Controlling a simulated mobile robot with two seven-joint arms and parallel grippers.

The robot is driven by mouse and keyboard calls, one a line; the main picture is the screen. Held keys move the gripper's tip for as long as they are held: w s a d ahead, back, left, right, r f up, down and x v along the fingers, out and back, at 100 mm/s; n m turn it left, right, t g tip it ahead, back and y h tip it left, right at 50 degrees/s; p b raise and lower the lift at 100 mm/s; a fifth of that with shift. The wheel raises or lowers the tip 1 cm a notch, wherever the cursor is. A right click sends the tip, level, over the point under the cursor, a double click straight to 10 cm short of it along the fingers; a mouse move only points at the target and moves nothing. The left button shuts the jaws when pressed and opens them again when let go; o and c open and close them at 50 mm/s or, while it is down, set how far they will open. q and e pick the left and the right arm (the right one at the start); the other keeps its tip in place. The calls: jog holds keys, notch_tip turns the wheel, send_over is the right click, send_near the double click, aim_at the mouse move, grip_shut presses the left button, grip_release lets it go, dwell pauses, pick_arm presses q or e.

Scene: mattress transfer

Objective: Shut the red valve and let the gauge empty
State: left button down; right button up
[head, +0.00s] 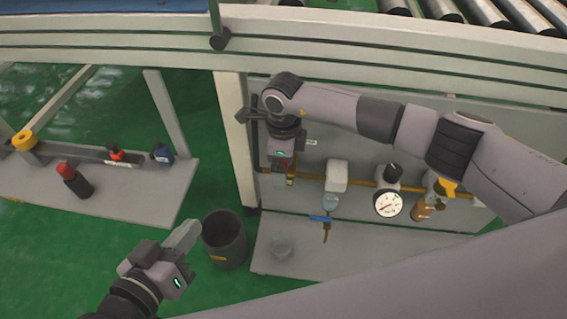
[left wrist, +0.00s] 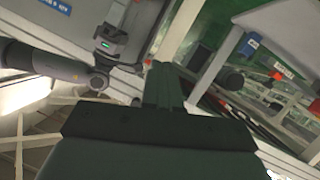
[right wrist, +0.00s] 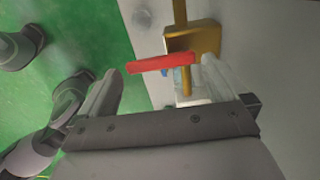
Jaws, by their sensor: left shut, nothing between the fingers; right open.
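The red valve's lever (right wrist: 160,64) shows in the right wrist view in front of its brass body (right wrist: 205,38). It looks crosswise to the brass pipe there. My right gripper (right wrist: 157,88) is open, its fingers on either side of the lever; I cannot tell if either touches it. In the head view my right gripper (head: 283,170) is at the left end of the pipe and hides most of the valve. The round white gauge (head: 389,205) has a red needle pointing to the lower left. My left gripper (head: 187,236) is shut and empty, left of the grey bin.
A blue-handled valve (head: 321,218) hangs below the brass pipe (head: 310,176). A yellow handle (head: 446,187) is at the right. The grey bin (head: 225,238) stands on the green floor. A side shelf (head: 130,200) holds a red-capped bottle (head: 73,180).

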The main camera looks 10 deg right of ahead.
notch_tip(320, 180, up, 6)
jog(key=shift+f+p, duration=0.2)
jog(key=shift+p, duration=0.6)
jog(key=shift+f, duration=0.1)
